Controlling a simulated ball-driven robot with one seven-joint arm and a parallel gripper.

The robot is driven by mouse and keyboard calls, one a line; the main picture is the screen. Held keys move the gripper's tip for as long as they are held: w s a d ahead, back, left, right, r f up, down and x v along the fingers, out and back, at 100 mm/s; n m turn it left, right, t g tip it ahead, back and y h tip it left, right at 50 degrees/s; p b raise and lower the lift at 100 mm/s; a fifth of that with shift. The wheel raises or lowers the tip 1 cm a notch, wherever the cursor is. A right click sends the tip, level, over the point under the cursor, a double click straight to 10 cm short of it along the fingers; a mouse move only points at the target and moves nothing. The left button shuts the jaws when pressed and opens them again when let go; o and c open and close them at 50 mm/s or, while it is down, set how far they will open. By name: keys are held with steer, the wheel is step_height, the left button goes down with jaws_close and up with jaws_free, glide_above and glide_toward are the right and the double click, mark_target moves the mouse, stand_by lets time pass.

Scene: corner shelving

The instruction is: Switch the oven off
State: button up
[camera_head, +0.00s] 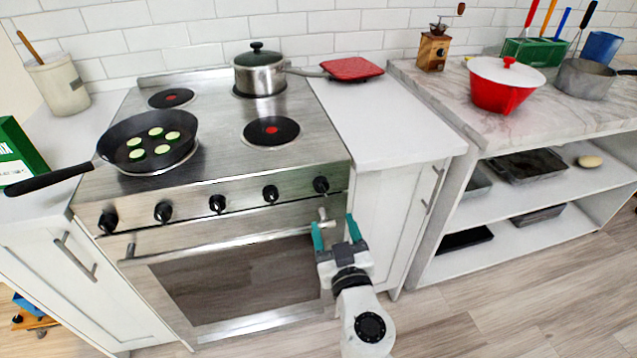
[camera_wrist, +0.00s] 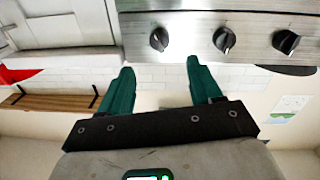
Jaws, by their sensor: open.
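The oven (camera_head: 237,249) is a steel stove with a dark glass door, a bar handle (camera_head: 220,240) and a front panel carrying a row of several black knobs. The rightmost knob (camera_head: 321,184) is closest to my gripper (camera_head: 333,222), which is in front of the oven's right edge, lower in the picture than that knob. My teal fingers are apart with nothing between them. In the wrist view my gripper (camera_wrist: 160,68) is below the steel panel, where three knobs show, the nearest being the left one (camera_wrist: 159,39). The fingers touch no knob there. I cannot tell which knob is on.
A black pan (camera_head: 148,140) with green slices and a lidded pot (camera_head: 260,72) stand on the stove top. The pan's handle sticks out left. A white cabinet (camera_head: 378,215) is right of the oven, then a marble-topped shelf unit (camera_head: 540,110). The floor in front is clear.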

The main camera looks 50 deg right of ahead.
mark_target(323, 192)
steer(key=p+x, duration=0.2)
steer(key=x, duration=0.8)
steer(key=shift+w+d+p, duration=0.25)
steer(key=shift+p, duration=0.05)
steer(key=c, duration=1)
